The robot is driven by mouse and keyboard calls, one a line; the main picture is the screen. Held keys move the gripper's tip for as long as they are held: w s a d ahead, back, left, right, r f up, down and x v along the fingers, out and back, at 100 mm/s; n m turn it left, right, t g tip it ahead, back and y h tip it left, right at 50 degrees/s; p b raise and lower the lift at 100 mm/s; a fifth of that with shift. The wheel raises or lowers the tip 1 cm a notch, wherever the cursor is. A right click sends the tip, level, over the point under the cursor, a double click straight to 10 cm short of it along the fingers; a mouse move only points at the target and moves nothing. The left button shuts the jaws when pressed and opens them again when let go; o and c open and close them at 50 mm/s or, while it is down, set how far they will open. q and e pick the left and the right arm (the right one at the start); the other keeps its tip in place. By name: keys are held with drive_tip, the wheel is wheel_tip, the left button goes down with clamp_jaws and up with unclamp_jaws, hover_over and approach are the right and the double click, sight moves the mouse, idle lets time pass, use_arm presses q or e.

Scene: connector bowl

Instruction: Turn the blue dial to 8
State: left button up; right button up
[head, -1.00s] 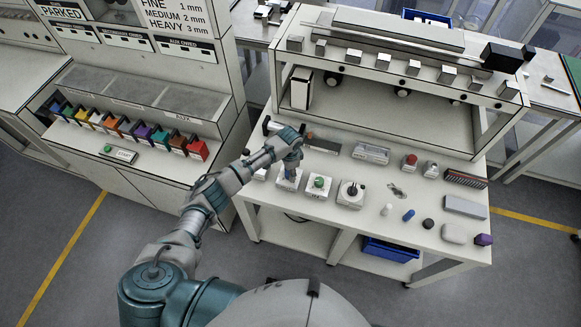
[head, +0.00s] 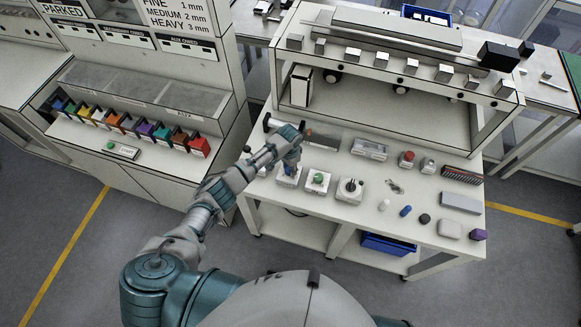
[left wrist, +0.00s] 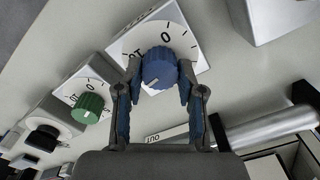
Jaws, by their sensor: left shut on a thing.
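The blue dial (left wrist: 159,68) sits on a white plate with black marks (left wrist: 190,48) in the left wrist view. A short white line shows at the dial's lower left edge, and a "0" is printed above the dial; the other marks are partly cut off or unclear. My left gripper (left wrist: 159,82) is shut on the dial, with one finger on each side. In the head view my left gripper (head: 290,164) points down over the dial's plate (head: 287,182) and hides most of the dial. My right gripper is not in view.
The green dial (head: 318,178) stands on its own plate just right of the blue one, with a black-knobbed box (head: 350,190) beyond it. Several small parts lie on the table's right side. A raised shelf (head: 400,75) stands behind.

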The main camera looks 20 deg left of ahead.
use_arm(q)
drive_tip(key=o, duration=1.1)
drive_tip(key=shift+s+a, duration=0.1)
drive_tip(key=shift+a, duration=0.05)
drive_tip(key=shift+o, duration=0.2)
wheel_tip(320, 180, up, 12)
drive_tip(key=shift+f, duration=0.15)
